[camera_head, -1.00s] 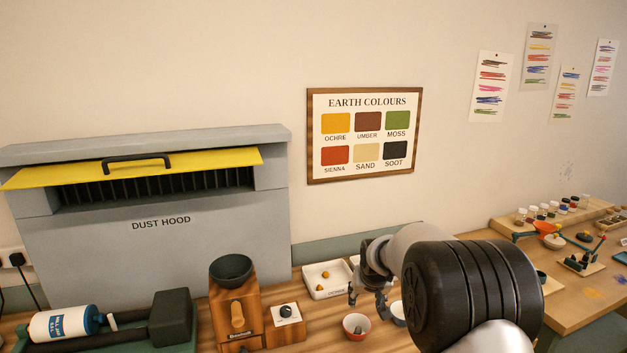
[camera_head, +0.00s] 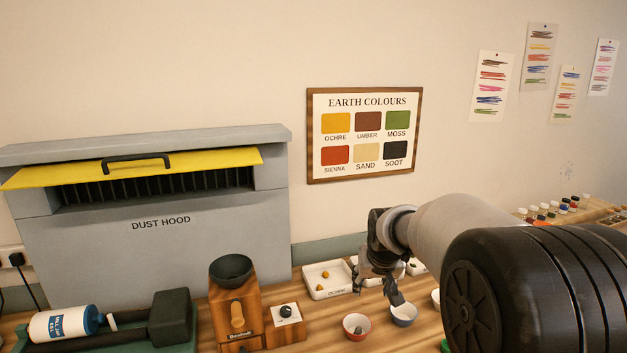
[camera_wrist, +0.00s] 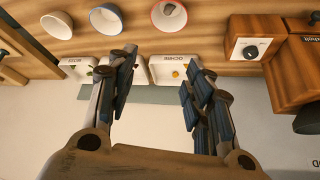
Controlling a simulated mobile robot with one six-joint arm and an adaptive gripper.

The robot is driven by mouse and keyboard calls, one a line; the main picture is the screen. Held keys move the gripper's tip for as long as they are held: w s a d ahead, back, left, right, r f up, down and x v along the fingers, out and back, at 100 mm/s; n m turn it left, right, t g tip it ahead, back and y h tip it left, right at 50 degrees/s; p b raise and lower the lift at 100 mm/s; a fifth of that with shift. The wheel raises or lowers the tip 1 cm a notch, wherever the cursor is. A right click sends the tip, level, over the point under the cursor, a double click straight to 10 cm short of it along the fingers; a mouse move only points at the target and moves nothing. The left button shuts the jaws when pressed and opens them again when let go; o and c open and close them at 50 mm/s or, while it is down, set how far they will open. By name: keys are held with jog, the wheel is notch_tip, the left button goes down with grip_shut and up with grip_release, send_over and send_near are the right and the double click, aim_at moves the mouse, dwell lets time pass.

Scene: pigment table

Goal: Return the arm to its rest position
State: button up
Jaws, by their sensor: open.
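My gripper (camera_head: 378,291) is open and empty. In the head view it hangs above the back of the bench, over the row of bowls and trays. In the wrist view its two fingers (camera_wrist: 160,66) are spread wide with nothing between their pads. My arm reaches in from the lower right and hides part of the bench there.
A red bowl (camera_head: 356,334) with a lump in it and a blue-rimmed bowl (camera_head: 403,318) stand below the gripper. A white tray (camera_head: 318,294) with ochre lumps lies behind. The wooden grinder (camera_head: 234,318) and grey dust hood (camera_head: 160,255) are left.

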jog(key=s+r, duration=0.7)
jog(key=s, duration=0.5)
jog(key=s+f+g, duration=0.1)
jog(key=s+f, duration=0.1)
jog(key=s, duration=2.5)
jog(key=shift+d+f, duration=0.2)
jog(key=shift+f, duration=0.15)
